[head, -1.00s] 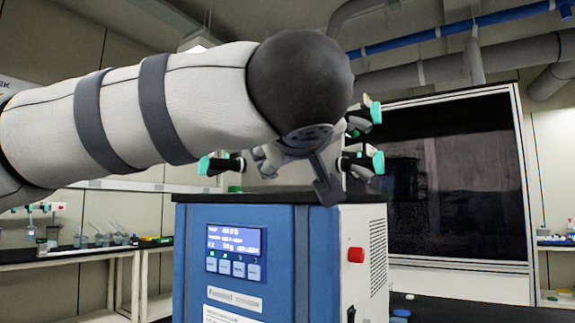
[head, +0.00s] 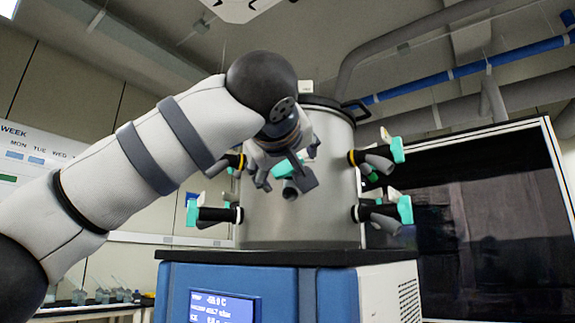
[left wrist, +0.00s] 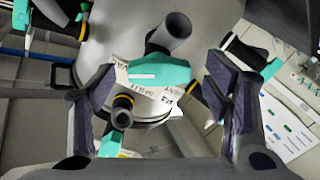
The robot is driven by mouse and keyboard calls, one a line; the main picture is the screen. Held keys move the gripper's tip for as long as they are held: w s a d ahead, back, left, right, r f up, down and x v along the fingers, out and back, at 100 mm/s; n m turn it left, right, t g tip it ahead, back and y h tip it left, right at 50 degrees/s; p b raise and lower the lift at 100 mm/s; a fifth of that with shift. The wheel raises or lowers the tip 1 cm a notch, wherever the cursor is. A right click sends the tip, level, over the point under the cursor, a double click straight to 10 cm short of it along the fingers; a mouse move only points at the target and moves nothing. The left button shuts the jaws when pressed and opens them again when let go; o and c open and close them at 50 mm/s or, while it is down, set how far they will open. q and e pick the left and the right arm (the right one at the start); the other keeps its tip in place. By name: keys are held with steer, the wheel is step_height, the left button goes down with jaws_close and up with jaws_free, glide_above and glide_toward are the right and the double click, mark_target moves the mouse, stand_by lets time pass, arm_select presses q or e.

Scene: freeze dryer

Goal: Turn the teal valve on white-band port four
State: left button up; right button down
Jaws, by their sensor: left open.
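The steel chamber (head: 300,215) of the freeze dryer carries several black ports with teal valves. My left gripper (head: 287,178) is in front of it, open and empty. In the left wrist view, a teal valve (left wrist: 160,73) with a dark tube lies between its spread fingers (left wrist: 160,82), with no clear contact. In the head view, the lower left valve (head: 193,213) and lower right valve (head: 405,210) have white-banded ports; the upper right valve (head: 397,150) has a yellow band. My right gripper is out of view.
The blue dryer body (head: 280,285) with a lit display (head: 223,307) stands below the chamber. A dark-windowed cabinet (head: 480,190) is at right. Neighbouring ports stick out close around my left gripper. Pipes run overhead.

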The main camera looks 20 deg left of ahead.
arm_select(q)
steer(key=shift+w+a, duration=0.1)
steer(key=shift+w, duration=0.3)
steer(key=c, duration=1.1)
steer(key=shift+c, duration=0.2)
steer(key=shift+r, duration=0.1)
steer(key=n, duration=1.1)
steer(key=shift+n, duration=0.3)
